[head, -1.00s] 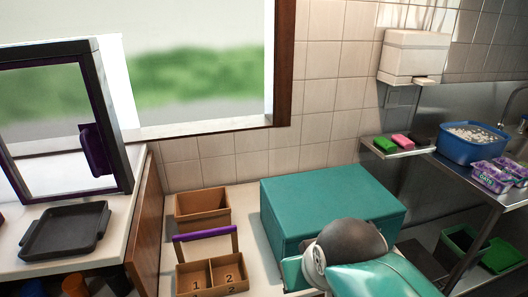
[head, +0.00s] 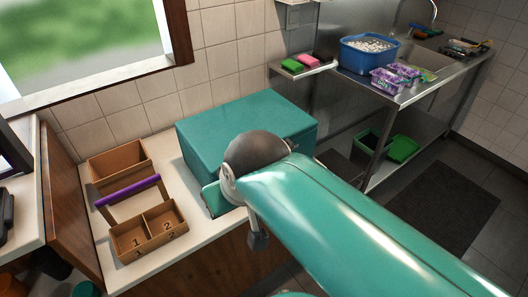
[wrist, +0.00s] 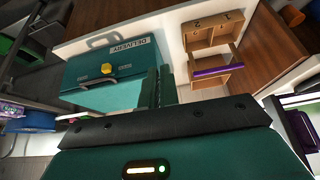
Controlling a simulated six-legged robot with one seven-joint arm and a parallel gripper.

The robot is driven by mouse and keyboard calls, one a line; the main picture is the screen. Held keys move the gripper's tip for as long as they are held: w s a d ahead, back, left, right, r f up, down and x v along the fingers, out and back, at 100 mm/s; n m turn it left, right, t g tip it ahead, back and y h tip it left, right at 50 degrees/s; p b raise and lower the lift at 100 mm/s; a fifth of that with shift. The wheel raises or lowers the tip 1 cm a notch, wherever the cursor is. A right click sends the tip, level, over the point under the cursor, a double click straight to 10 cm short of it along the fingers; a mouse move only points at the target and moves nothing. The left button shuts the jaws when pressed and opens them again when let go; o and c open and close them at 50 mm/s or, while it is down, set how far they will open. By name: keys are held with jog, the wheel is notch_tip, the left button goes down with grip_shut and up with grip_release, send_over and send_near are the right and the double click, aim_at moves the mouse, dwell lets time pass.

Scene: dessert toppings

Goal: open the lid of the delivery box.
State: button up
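The delivery box (head: 245,118) is a teal box on the white counter, its lid shut. In the wrist view the box (wrist: 82,80) appears upside down, with a "DELIVERY" label (wrist: 129,47), a yellow catch (wrist: 106,69) and a handle (wrist: 101,40) on its front. My gripper (wrist: 159,70) shows in the wrist view with its two dark green fingers side by side, no clear gap between them and nothing held. The fingers are beside the box's front in that picture, apparently apart from it. In the head view my arm hides part of the box's front.
A brown caddy (head: 148,232) with a purple handle and numbered compartments stands left of the box, with an open brown box (head: 120,163) behind it. A steel shelf (head: 300,68) and sink counter with a blue tub (head: 368,56) are at right. Dark floor mat (head: 440,205) lies right.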

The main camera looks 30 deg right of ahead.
jog(key=o, duration=0.3)
jog(key=shift+d, duration=0.1)
jog(key=w+d+f+m+g+y, duration=0.4)
jog(key=w+d+f+m+y, duration=0.4)
jog(key=d, duration=0.5)
jog(key=d+f+m+t+y, duration=0.15)
jog(key=d+t, duration=0.35)
jog(key=d, duration=0.5)
jog(key=d+f+m+t+y, duration=0.1)
jog(key=d+f+t+y, duration=0.25)
jog(key=d, duration=0.65)
jog(key=shift+t+h, duration=0.4)
jog(key=shift+t, duration=0.05)
jog(key=x, duration=1.4)
jog(key=shift+w+d+r, duration=0.15)
jog(key=shift+d+r, duration=0.05)
